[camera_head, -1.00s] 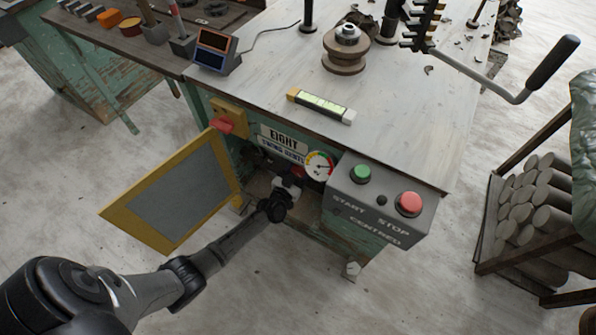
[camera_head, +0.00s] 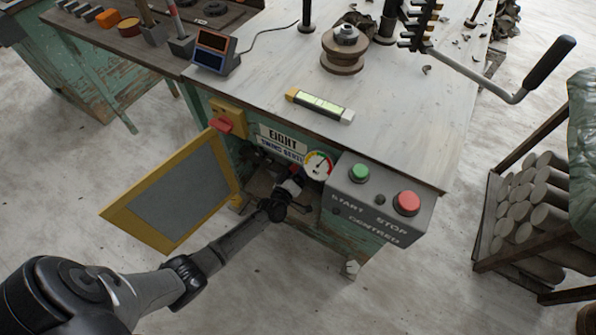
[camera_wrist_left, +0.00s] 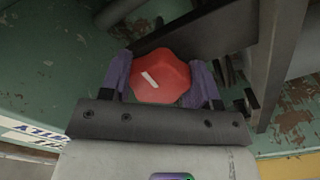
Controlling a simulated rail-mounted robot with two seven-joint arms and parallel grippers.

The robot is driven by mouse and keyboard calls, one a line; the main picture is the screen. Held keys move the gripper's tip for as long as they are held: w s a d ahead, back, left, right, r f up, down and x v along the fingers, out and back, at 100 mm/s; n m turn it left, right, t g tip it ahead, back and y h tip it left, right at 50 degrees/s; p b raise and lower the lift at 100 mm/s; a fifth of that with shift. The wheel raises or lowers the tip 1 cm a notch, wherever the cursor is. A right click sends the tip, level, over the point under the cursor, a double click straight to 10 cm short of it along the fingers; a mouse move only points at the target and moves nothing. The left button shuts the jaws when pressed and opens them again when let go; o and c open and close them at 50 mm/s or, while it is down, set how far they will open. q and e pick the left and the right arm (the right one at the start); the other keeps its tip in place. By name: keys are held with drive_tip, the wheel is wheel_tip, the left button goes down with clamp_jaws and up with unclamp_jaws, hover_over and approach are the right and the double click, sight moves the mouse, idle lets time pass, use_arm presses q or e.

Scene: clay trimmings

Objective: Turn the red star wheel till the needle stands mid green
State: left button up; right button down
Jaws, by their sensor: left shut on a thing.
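The red star wheel (camera_wrist_left: 160,73) with a white mark fills the gap between the fingers of my left gripper (camera_wrist_left: 159,82) in the left wrist view. The fingers are shut on it from both sides. In the head view my left gripper (camera_head: 290,186) reaches into the open cabinet below the tabletop and hides most of the wheel. The round gauge (camera_head: 318,166) sits just right of it. Its needle points up and slightly right; its exact place against the small coloured bands is hard to tell. My right gripper is not in view.
A yellow-framed door (camera_head: 118,215) stands open left of my arm. A grey box (camera_head: 345,205) with a green button (camera_head: 359,172) and a red button (camera_head: 406,203) juts out right of the gauge. The tabletop (camera_head: 270,90) overhangs the cabinet.

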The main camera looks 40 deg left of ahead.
use_arm(q)
drive_tip(key=n, duration=0.5)
drive_tip(key=shift+b, duration=0.35)
drive_tip(key=shift+r+n, duration=0.1)
drive_tip(key=shift+n, duration=0.6)
drive_tip(key=o, duration=0.9)
